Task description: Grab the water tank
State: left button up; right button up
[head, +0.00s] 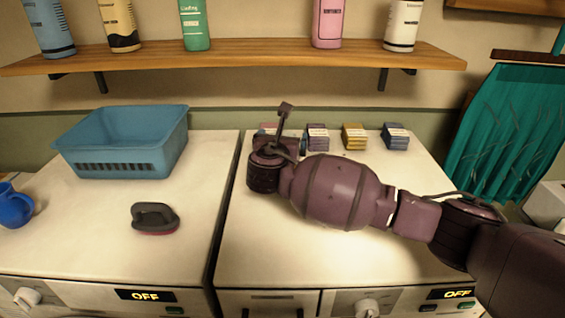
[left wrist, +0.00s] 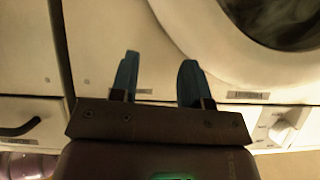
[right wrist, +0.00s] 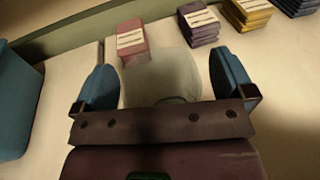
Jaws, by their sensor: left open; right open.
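A pale translucent container (right wrist: 165,85) with rounded sides lies between the spread fingers of my right gripper (right wrist: 164,62) in the right wrist view. I cannot tell if it is the water tank or whether the fingers touch it. In the head view my right arm hides it, with the right gripper (head: 277,135) over the back left of the right machine top. A drawer front (head: 268,302) with a dark handle is at the right machine's front. My left gripper (left wrist: 159,65) is open and empty before a machine front with a round door (left wrist: 275,20); the head view does not show it.
A blue basket (head: 120,145), a dark brush-like object (head: 154,218) and a blue jug (head: 13,206) stand on the left machine. Small boxes (head: 355,136) line the right machine's back. A wooden shelf (head: 250,58) with bottles hangs above. The front of the right top is clear.

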jog(key=shift+c, duration=0.5)
jog(key=c, duration=1.2)
jog(key=shift+r, duration=0.1)
